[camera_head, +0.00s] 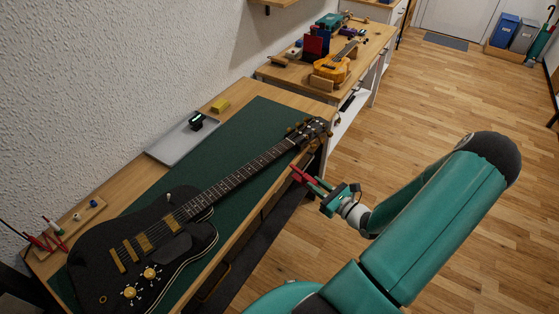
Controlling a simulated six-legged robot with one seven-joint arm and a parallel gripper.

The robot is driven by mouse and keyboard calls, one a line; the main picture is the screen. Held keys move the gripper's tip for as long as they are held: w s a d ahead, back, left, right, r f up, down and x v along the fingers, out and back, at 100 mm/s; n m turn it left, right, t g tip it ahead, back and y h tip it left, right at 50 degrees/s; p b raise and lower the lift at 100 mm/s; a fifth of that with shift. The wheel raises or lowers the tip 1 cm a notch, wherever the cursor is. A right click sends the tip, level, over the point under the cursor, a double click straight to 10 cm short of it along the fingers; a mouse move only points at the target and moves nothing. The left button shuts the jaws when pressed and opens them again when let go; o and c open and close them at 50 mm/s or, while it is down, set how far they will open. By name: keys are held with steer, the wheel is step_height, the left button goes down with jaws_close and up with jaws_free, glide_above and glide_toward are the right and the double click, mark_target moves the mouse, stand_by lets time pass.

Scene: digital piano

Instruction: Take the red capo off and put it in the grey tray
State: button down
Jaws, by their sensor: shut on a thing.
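The red capo (302,177) is between the fingers of my gripper (317,184), clear of the guitar neck and out past the bench's front edge. My gripper is shut on it. The fingers hide part of the capo. The black electric guitar (190,212) lies on the green mat, its neck pointing to the back right, with no capo visible on it. The grey tray (172,149) lies flat behind the neck, against the wall. A small dark object with a pale green face (197,121) stands at the tray's right end.
A yellow block (220,106) sits behind the mat. A wooden holder with small tools (88,214) is at the bench's left end. A second bench (375,48) farther back carries a small orange-brown guitar (334,67). The green mat (248,122) is bare between tray and neck.

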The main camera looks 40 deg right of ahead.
steer(key=shift+s, duration=0.1)
steer(key=shift+s+d, duration=0.15)
steer(key=shift+s, duration=1.05)
steer(key=shift+s+d, duration=0.1)
steer(key=shift+s, duration=1.1)
